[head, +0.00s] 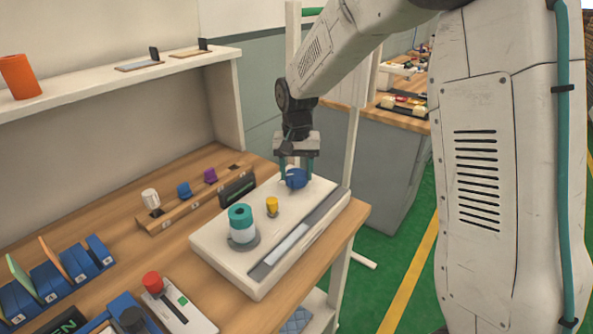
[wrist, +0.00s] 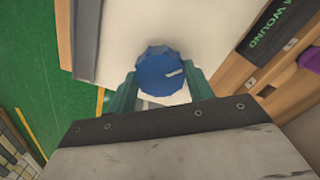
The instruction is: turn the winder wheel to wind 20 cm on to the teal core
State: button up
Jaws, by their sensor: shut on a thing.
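The blue winder wheel (head: 297,178) sits at the far right end of the white winder base (head: 215,247). In the wrist view the wheel (wrist: 165,72) has a scalloped rim and a white mark pointing to the right. My gripper (head: 297,172) is pointed down over the wheel and shut on it, with a teal finger on each side; the fingers also show in the wrist view (wrist: 160,92). The teal core (head: 238,212) stands upright at the near left of the base, with a pale band around its lower part. A small yellow piece (head: 272,204) stands between core and wheel.
A dark display (head: 237,190) stands behind the base; its lettering reads "WOUND" in the wrist view (wrist: 271,30). A wooden rail (head: 190,208) holds white, blue and purple pieces. Blue slotted holders (head: 60,272) and a red-knobbed device (head: 153,283) are at the near left.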

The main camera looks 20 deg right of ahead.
aim_at(296, 174)
jog(key=shift+r+m, duration=0.1)
jog(key=shift+m, duration=2.1)
jog(key=o, duration=1)
jog(key=shift+c, duration=0.2)
notch_tip(296, 174, up, 8)
jog(key=shift+f, duration=0.1)
